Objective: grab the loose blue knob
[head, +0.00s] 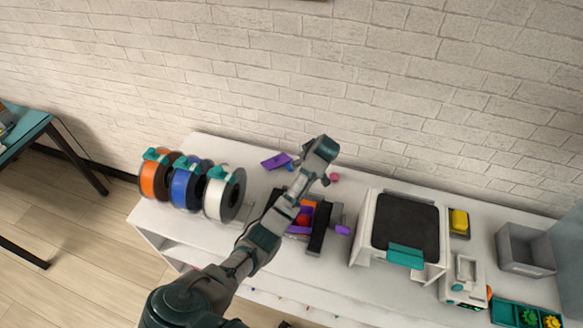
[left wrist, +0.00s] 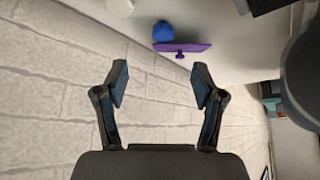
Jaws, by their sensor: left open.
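The blue knob (left wrist: 163,31) lies on the white tabletop, right against a flat purple piece (left wrist: 182,47) in the left wrist view. In the head view a small bit of the blue knob (head: 291,165) shows beside the purple piece (head: 274,161), near the back edge, just left of my arm's end. My left gripper (left wrist: 160,75) is open and empty, its two fingers spread; the knob is beyond the fingertips, not between them. In the head view its fingers cannot be made out clearly. My right gripper is not in view.
Orange, blue and white spools (head: 226,194) stand at the left. A dark tray with coloured pieces (head: 302,219) lies below my arm. A pink piece (head: 334,177) lies right of my wrist. A printer-like machine (head: 404,224) stands farther right. The brick wall (head: 300,80) rises behind.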

